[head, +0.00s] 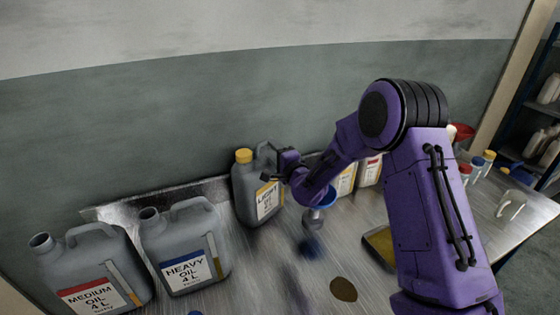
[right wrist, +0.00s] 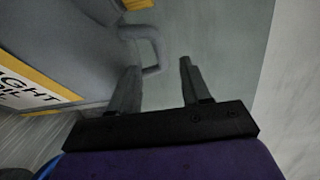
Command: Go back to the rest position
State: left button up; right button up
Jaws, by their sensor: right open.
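My right gripper (head: 272,157) is at the light oil canister (head: 243,190), beside its upper right side near the handle. In the right wrist view the gripper (right wrist: 155,88) is open. The handle (right wrist: 152,58) of the grey canister (right wrist: 75,45) shows near the left finger; I cannot tell whether they touch. The light oil canister stands upright on the metal table with its yellow cap on. My right arm (head: 425,200) reaches in from the right and hides part of the table. My left gripper is not in view.
Uncapped medium oil (head: 92,268) and heavy oil (head: 186,248) canisters stand at the left. A blue funnel (head: 326,197) stands near my right forearm. A yellow-edged tray (head: 378,243) and a dark oil spot (head: 343,289) lie on the table. Small bottles and a mug (head: 510,204) are at right.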

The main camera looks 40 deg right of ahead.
jog(key=s+b, duration=0.1)
jog(key=s, duration=0.5)
jog(key=shift+a+r, duration=0.25)
jog(key=shift+a, duration=0.2)
jog(key=shift+r, duration=0.1)
